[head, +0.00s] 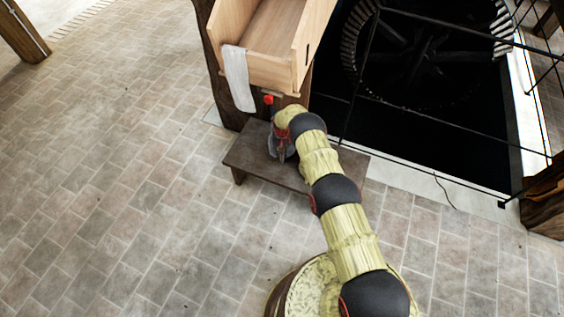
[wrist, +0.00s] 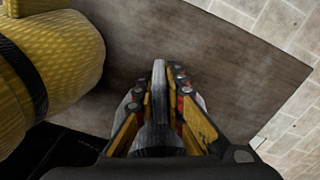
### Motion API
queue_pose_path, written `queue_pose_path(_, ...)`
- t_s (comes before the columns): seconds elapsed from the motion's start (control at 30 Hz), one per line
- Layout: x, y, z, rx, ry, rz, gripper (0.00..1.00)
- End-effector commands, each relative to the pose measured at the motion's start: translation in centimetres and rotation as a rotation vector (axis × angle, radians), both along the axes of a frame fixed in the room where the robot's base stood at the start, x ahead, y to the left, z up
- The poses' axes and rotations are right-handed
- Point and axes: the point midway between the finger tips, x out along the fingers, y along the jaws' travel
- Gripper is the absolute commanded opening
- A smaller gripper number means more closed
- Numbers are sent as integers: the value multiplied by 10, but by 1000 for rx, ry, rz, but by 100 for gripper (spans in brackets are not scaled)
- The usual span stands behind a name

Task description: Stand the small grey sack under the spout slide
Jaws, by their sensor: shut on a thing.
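My gripper (head: 282,150) is low over the dark wooden bench, below the wooden bin. In the wrist view my gripper (wrist: 160,100) points down at the bench, its fingers shut on the small grey sack (wrist: 159,112). The sack shows as a narrow dark grey strip between the fingers, with paler grey edges at both sides. In the head view the arm and fingers hide most of it, and I cannot tell whether its base touches the bench. A red-tipped part (head: 268,100), perhaps the spout slide's handle, shows under the bin's front, just above my gripper.
The bench (head: 246,158) stands on the paved floor, its left part bare. A pale cloth (head: 238,78) hangs over the front of the wooden bin (head: 272,72). A dark pit with a toothed wheel and thin rails (head: 440,125) lies to the right. The floor at left is clear.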

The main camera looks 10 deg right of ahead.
Motion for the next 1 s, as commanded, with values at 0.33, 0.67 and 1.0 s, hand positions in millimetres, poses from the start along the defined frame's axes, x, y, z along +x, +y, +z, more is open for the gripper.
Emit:
queue_pose_path(0.33,26,-6,-6,0,-3,0,0)
queue_pose_path(0.67,37,-9,-12,0,-1,0,0)
queue_pose_path(1.0,38,-9,-19,0,-2,0,0)
